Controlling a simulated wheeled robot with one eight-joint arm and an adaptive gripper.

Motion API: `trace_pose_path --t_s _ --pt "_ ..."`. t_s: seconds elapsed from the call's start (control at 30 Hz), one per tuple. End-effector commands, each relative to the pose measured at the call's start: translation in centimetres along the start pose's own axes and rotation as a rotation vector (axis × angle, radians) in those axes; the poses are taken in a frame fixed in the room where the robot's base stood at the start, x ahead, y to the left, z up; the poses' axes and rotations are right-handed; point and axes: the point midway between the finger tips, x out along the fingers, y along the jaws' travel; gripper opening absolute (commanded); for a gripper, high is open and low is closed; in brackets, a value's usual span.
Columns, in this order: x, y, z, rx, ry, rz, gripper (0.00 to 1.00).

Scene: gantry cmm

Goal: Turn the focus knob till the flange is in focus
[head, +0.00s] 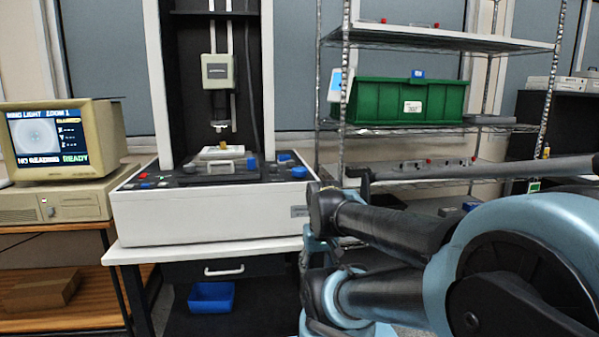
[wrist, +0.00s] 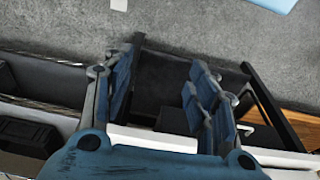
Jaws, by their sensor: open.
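The measuring machine (head: 215,218) stands on a white table, with a camera head (head: 217,72) on its dark column. A small pale part sits on the stage under the lens, too small to identify surely as the flange. Blue controls show on the deck, one (head: 299,172) at its right front corner; I cannot tell which is the focus knob. The monitor (head: 45,137) shows a blurry round shape and reads "RING LIGHT ZOOM 1", "NO READING" and "READY". My gripper (wrist: 165,62) is open and empty in the wrist view; I cannot make it out in the head view.
A wire shelf holding a green crate (head: 406,101) stands right of the machine, behind my arm. A blue bin (head: 211,297) lies under the table. A brown box (head: 40,290) is on the lower wooden shelf at left. The wrist view shows grey floor beyond my fingers.

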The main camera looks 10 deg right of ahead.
Motion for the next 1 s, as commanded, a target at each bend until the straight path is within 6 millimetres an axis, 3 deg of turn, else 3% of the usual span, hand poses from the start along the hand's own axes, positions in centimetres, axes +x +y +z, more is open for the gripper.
trace_pose_path --t_s 0.13,0.27,0.6,1.0 --pt "-1.7 0.0 0.0 0.003 0.008 0.0 0.69" --pt "-4.6 0.1 -2.7 0.014 -0.004 0.0 0.69" --pt "-14.3 0.5 -12.7 0.056 -0.051 0.001 0.69" --pt "-23.3 1.1 -24.8 0.106 -0.105 0.003 0.69"
